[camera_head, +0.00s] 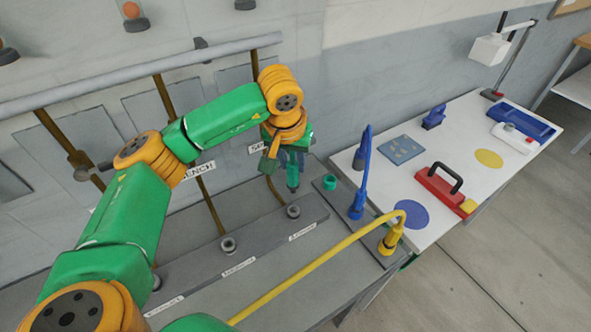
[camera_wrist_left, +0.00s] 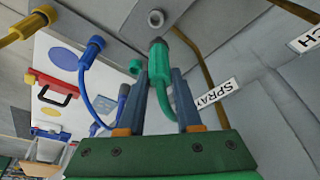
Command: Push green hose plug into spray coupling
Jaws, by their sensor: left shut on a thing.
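My left gripper (camera_head: 291,166) points down above the grey bench. It is shut on the green hose plug (camera_wrist_left: 159,56), which sits between both fingers with its tip beyond them. The green hose curves back from the plug in the wrist view. The spray coupling (camera_head: 293,211), a round grey socket at the foot of the brown pipe by the SPRAY label (camera_head: 265,148), lies below the plug in the head view. In the left wrist view the coupling (camera_wrist_left: 155,17) shows just beyond the plug tip, apart from it. My right gripper is not in view.
An empty green holder (camera_head: 330,183) stands right of the plug. Blue (camera_head: 357,206) and yellow (camera_head: 389,243) plugs with hoses stand nearby. Another grey coupling (camera_head: 228,245) is to the left. A white table (camera_head: 455,135) holds a red toolbox (camera_head: 439,187).

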